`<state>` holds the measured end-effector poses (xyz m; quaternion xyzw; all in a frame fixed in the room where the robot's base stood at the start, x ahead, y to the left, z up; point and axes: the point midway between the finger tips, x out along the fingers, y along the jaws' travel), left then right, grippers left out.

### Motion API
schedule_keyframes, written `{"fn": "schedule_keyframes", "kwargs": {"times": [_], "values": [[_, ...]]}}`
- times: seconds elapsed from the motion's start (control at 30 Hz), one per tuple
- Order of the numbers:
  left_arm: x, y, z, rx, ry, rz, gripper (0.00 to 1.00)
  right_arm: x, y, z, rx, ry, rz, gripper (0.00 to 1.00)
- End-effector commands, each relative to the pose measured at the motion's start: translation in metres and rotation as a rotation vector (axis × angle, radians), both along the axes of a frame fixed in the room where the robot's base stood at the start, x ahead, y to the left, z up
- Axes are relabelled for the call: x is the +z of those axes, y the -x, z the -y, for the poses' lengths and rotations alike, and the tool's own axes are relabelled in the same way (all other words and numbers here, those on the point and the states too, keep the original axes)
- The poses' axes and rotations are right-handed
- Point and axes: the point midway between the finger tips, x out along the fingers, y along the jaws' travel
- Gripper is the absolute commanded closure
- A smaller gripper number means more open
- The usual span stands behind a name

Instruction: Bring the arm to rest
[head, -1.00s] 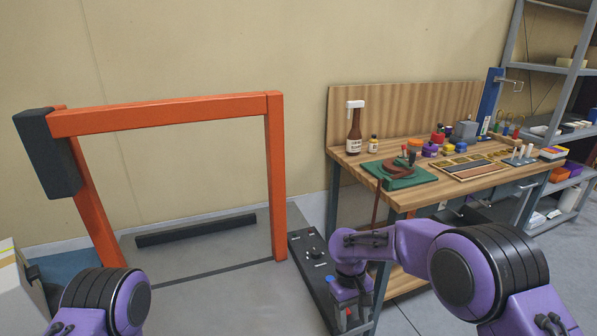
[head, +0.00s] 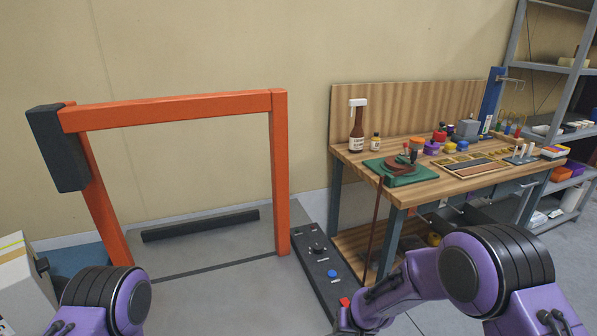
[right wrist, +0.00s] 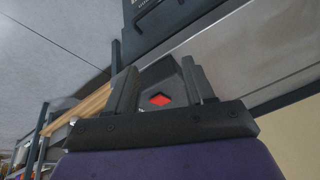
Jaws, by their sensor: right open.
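My right arm (head: 400,292) comes in from the lower right of the head view, bent, with its forearm low. Its gripper is below the bottom edge there. In the right wrist view my right gripper (right wrist: 160,88) is open, with its two dark fingers apart and nothing held between them. A red button-like patch (right wrist: 160,99) on a dark surface shows between the fingers; I cannot tell how far away it is. Of my left arm only a purple and black joint (head: 103,298) shows at the lower left; its gripper is out of view.
A black control panel (head: 318,262) with knobs and a red button (head: 345,302) lies close to my right forearm. The wooden workbench (head: 430,190) stands behind it. An orange frame (head: 280,175) stands at left. A grey shelf (head: 548,68) is at far right.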

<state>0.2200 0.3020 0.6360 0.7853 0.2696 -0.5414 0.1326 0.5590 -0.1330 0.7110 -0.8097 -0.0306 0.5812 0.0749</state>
Motion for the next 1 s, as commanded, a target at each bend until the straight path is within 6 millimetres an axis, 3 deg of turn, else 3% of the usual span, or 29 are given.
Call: {"fn": "schedule_keyframes", "kwargs": {"times": [0.03, 0.17, 0.2, 0.33, 0.4, 0.5, 0.6, 0.67, 1.0], "values": [[0.000, 0.000, 0.000, 0.000, 0.000, 0.000, 1.00, -0.018, 0.019, 0.014, -0.065, -0.003, 0.029, 0.47], [0.000, 0.000, 0.000, 0.000, 0.000, 0.000, 1.00, -0.053, 0.079, 0.063, -0.263, 0.021, 0.138, 0.47], [0.000, 0.000, 0.000, 0.000, 0.000, 0.000, 1.00, -0.060, 0.106, 0.081, -0.324, 0.041, 0.162, 0.47], [0.000, 0.000, 0.000, 0.000, 0.000, 0.000, 1.00, -0.068, 0.207, 0.136, -0.491, 0.139, 0.185, 0.47], [0.000, 0.000, 0.000, 0.000, 0.000, 0.000, 1.00, -0.066, 0.255, 0.154, -0.539, 0.186, 0.152, 0.47], [0.000, 0.000, 0.000, 0.000, 0.000, 0.000, 1.00, -0.067, 0.307, 0.165, -0.558, 0.230, 0.063, 0.47], [0.000, 0.000, 0.000, 0.000, 0.000, 0.000, 1.00, -0.071, 0.334, 0.169, -0.567, 0.252, 0.002, 0.47], [0.000, 0.000, 0.000, 0.000, 0.000, 0.000, 1.00, -0.074, 0.340, 0.169, -0.568, 0.256, -0.012, 0.47], [0.000, 0.000, 0.000, 0.000, 0.000, 0.000, 1.00, -0.074, 0.340, 0.169, -0.568, 0.256, -0.014, 0.47]]}}
